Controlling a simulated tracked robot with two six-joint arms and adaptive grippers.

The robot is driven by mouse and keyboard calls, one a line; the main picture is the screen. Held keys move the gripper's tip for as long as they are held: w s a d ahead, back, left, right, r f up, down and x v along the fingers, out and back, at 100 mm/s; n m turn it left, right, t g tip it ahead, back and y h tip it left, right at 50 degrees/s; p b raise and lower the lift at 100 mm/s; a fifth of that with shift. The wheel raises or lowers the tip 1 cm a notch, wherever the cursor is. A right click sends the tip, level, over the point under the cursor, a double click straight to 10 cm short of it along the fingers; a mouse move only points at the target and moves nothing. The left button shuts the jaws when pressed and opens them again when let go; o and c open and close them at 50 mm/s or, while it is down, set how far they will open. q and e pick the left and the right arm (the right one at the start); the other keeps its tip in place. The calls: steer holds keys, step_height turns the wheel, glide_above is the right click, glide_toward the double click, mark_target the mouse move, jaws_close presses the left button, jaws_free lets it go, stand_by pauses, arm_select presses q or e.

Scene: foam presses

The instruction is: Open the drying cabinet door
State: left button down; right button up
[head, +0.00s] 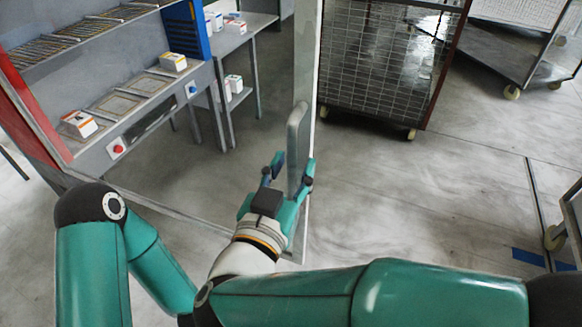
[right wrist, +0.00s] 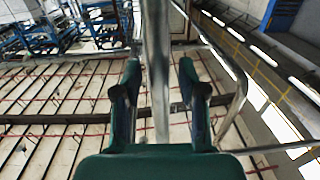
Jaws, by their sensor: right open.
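The drying cabinet door (head: 306,60) shows as a pale upright edge in the middle of the head view, with a thin frame line running from its foot to the left. Its grey, rounded upright handle (head: 298,140) stands on the near side. My right gripper (head: 289,174) is open, with one finger on each side of the handle's lower part. In the right wrist view the handle (right wrist: 156,65) runs upright between the two spread fingers (right wrist: 160,88). I cannot tell whether either finger touches it. My left gripper is not in view.
A workbench (head: 150,105) with small boxes and a red post stands at the left. A side table (head: 245,28) with more boxes is behind it. A wire-mesh trolley (head: 385,65) stands beyond the door, and another cart (head: 500,55) at upper right.

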mark_target(297, 108)
step_height(297, 108, up, 10)
steer(key=shift+f, duration=0.1)
stand_by(0.5)
